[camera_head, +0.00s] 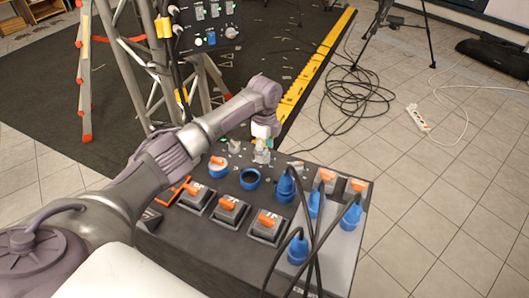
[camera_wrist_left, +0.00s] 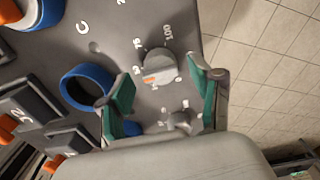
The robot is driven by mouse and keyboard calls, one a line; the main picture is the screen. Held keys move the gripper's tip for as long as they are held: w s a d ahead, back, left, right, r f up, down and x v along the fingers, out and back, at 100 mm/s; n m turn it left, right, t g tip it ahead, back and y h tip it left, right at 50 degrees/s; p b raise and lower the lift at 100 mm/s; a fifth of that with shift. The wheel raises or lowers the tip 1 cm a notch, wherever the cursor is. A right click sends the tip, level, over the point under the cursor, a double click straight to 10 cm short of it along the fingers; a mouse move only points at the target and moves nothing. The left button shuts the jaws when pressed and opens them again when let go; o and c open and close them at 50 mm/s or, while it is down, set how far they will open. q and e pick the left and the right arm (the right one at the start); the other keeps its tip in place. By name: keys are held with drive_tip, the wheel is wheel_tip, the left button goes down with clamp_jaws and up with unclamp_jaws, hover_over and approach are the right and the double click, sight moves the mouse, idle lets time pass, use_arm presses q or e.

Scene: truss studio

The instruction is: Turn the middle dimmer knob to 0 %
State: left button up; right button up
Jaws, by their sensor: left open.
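A round grey dimmer knob (camera_wrist_left: 160,65) with an orange mark and a percent scale around it is on the panel in the left wrist view. Its orange mark is at the lower left of the knob, between the 50 and the 0. My left gripper (camera_wrist_left: 161,72) is open, with one green-padded finger on each side of this knob; contact is not visible. A second grey knob (camera_wrist_left: 181,121) sits lower in that view. In the head view my left gripper (camera_head: 262,142) is over the panel's back edge and hides part of the knobs. My right gripper is not in view.
The dark panel box (camera_head: 190,250) carries orange switches (camera_head: 228,204), blue sockets (camera_head: 250,179) and blue plugs (camera_head: 298,250) with black cables to the right. A metal truss (camera_head: 200,85) stands behind.

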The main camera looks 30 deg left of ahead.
use_arm(q)
drive_tip(key=shift+f, duration=0.95)
drive_tip(key=shift+c, duration=1.4)
drive_tip(key=c, duration=0.9)
drive_tip(key=shift+o, duration=0.2)
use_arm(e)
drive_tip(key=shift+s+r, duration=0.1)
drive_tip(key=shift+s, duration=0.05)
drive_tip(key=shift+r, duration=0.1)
